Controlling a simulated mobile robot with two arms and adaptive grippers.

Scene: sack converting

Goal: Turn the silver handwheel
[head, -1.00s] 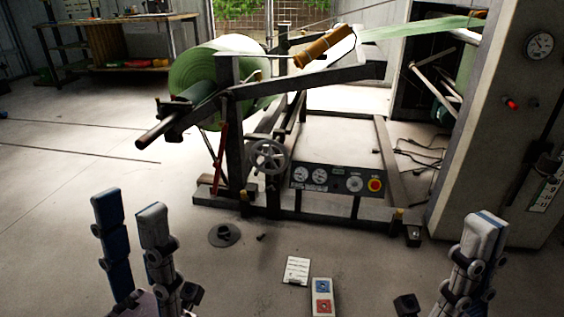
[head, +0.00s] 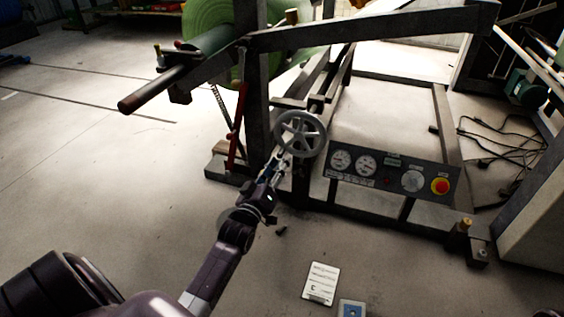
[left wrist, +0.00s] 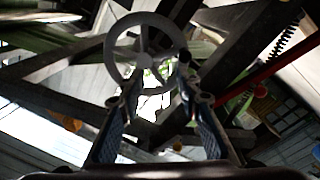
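The silver handwheel (head: 301,134) is a spoked grey wheel on the machine frame, left of the control panel. In the left wrist view the handwheel (left wrist: 146,14) stands straight ahead, its lower rim near my fingertips. My left gripper (head: 272,166) reaches up to the lower left of the wheel in the head view. In the left wrist view its two fingers (left wrist: 160,98) are spread apart with nothing clearly between them. I cannot tell whether a fingertip touches the rim. My right gripper is in neither view now.
A control panel (head: 392,178) with gauges and a red button sits right of the wheel. A green roll (head: 208,18) and a projecting shaft (head: 150,92) are up left. A white card (head: 321,283) lies on the floor. Open floor spreads left.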

